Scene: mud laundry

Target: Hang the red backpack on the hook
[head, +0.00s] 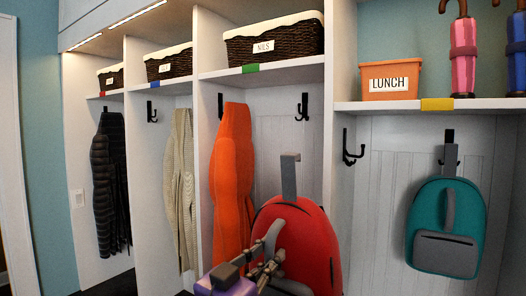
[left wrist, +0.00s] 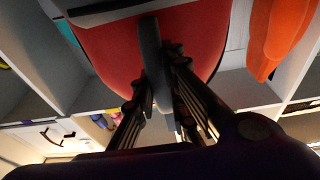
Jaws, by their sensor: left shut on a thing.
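The red backpack (head: 310,240) is upright in the lower middle of the head view, with a grey loop (head: 290,176) standing up from its top. My left gripper (head: 268,262) is at its near left side, shut on a grey strap of it. The left wrist view shows the fingers (left wrist: 158,100) closed around that dark strap (left wrist: 150,50) against the red bag (left wrist: 195,40). A bare black double hook (head: 302,107) is on the back wall above the bag. Another bare black hook (head: 350,150) is on the divider side to the right. My right gripper is out of view.
An orange jacket (head: 230,170) hangs just left of the bag. A teal backpack (head: 447,225) hangs in the right cubby. A shelf (head: 290,72) with a wicker basket (head: 275,42) is above the hook. The divider (head: 340,80) stands to its right.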

